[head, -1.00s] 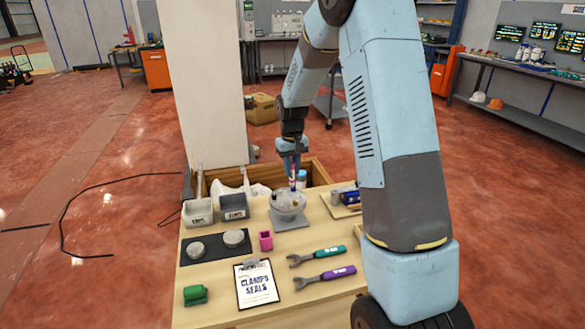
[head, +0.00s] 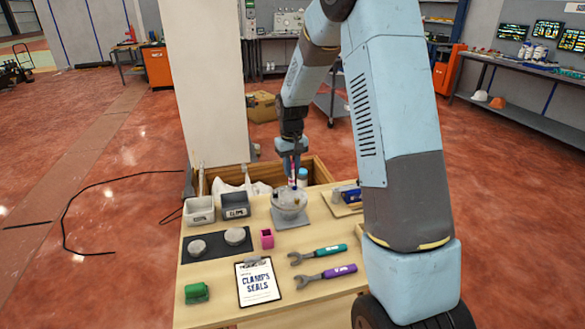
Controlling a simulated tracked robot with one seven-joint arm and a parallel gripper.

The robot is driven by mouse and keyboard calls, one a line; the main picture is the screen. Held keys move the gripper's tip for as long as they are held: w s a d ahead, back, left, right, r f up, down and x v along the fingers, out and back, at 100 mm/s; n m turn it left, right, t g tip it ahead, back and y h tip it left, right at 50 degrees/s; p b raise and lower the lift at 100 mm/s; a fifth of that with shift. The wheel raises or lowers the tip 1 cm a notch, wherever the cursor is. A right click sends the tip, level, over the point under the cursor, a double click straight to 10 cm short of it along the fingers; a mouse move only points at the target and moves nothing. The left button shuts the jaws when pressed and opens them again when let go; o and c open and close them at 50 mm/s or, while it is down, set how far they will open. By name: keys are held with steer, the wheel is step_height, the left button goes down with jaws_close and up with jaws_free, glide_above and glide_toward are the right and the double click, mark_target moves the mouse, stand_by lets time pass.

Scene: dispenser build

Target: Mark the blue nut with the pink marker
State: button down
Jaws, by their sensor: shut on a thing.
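My gripper (head: 291,162) points straight down over the round grey dispenser part (head: 289,208) at the back middle of the workbench. It is shut on a thin pink marker (head: 292,177), held upright with its lower end close above or at the top of the part. I cannot tell whether the marker touches anything. Small dark and coloured spots sit on top of the part, but they are too small to tell which is the blue nut. The part rests on a grey plate (head: 291,223).
A pink square holder (head: 267,239) stands in front of the part. Two grey bins (head: 200,210) (head: 235,206) stand left. Nearer are a dark mat (head: 217,257) with round discs, a clipboard (head: 258,281), a teal wrench (head: 318,253), a purple wrench (head: 326,277) and a green object (head: 196,292).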

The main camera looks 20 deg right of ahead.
steer(key=shift+f, duration=0.8)
stand_by(1.1)
steer(key=shift+r, duration=0.1)
steer(key=shift+r, duration=2.9)
